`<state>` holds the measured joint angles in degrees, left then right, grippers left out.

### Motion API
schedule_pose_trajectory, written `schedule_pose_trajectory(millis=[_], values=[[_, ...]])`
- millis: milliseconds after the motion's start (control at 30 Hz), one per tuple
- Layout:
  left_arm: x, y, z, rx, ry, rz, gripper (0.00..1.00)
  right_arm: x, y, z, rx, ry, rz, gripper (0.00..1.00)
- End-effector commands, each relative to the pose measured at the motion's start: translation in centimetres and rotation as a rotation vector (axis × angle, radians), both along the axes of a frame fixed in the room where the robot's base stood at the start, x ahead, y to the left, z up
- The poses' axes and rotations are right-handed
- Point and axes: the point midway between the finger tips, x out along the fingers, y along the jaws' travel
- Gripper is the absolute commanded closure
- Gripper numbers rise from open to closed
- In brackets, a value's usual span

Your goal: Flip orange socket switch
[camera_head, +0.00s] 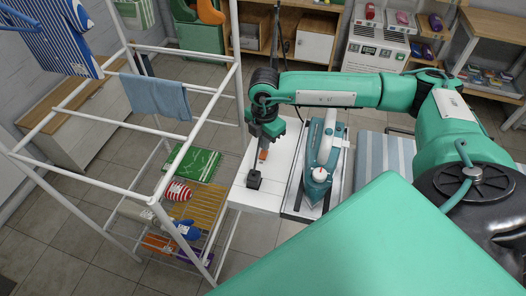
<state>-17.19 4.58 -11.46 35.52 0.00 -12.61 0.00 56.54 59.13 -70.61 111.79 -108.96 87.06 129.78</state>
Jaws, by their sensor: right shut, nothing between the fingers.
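A small orange switch (263,155) shows on the white board just below my right gripper. My right gripper (267,141) points down, with its fingers together and nothing held. Its tips are right above or touching the orange switch; I cannot tell which. A small black block (254,179), perhaps a plug or socket part, sits on the board in front of the switch. My left gripper is not in view.
A teal iron (321,165) lies on the board right of the switch, beside a striped ironing surface (384,164). A white drying rack (187,137) with a blue towel (157,96) stands close on the left. Shelves line the back wall.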

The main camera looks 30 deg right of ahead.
Motion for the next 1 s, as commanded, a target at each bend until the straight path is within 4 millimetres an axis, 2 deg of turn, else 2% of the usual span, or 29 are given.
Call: schedule_pose_trajectory(millis=[33,600,1000], values=[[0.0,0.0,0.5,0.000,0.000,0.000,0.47,0.0,0.0,0.7,0.000,-0.001,0.000,1.00],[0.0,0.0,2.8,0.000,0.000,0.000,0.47,0.0,0.0,5.3,0.000,-0.002,0.000,1.00],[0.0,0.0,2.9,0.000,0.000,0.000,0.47,0.0,0.0,5.6,0.000,-0.001,0.000,1.00]])
